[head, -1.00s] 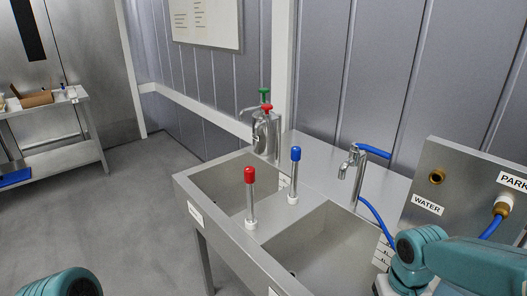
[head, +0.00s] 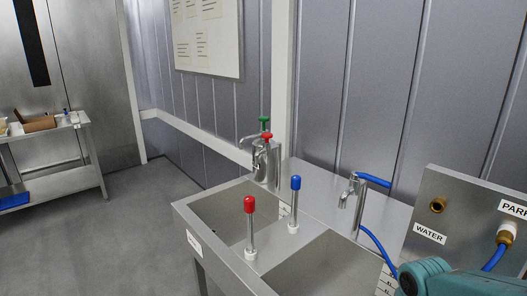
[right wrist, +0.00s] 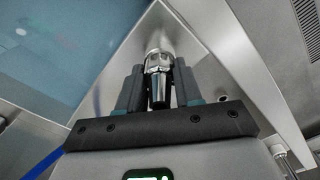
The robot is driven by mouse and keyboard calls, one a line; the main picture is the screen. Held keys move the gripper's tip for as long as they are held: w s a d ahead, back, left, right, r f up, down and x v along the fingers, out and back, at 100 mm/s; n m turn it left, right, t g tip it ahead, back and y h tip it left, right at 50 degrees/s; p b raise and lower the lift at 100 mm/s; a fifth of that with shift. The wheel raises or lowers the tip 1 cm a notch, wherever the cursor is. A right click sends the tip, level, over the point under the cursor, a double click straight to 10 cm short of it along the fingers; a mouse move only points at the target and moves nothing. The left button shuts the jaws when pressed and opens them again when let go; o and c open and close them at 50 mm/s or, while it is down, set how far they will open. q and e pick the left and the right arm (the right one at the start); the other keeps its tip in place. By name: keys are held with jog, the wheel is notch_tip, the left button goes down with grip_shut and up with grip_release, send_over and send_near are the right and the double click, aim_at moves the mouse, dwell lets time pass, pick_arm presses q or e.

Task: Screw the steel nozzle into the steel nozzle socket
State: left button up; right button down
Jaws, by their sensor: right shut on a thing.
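In the right wrist view my right gripper (right wrist: 158,88) is shut on a shiny steel cylindrical piece, which looks like the steel nozzle (right wrist: 158,64). The nozzle stands between the two dark fingers, its far end pointing away from the wrist. In the head view only a teal part of my right arm shows at the lower right, and the right gripper is outside the frame. I cannot pick out the steel nozzle socket for certain in either view. My left gripper is not in view.
A steel double sink (head: 188,212) carries a red-capped post (head: 250,228), a blue-capped post (head: 294,205) and a steel tap (head: 351,203) with a blue hose. A steel panel labelled WATER (head: 430,233) stands at right. Open floor lies left.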

jog(key=m+b, duration=0.1)
jog(key=m, duration=0.3)
jog(key=shift+f, duration=0.2)
jog(key=m+b, duration=0.1)
jog(key=m, duration=0.2)
jog(key=shift+m, duration=0.3)
jog(key=shift+r+m, duration=0.15)
jog(key=shift+m, duration=1.05)
jog(key=shift+m+b, duration=0.45)
jog(key=shift+m, duration=0.15)
jog(key=m+b, duration=0.1)
jog(key=m, duration=0.2)
jog(key=shift+m, duration=0.3)
jog(key=shift+c, duration=2.2)
grip_release()
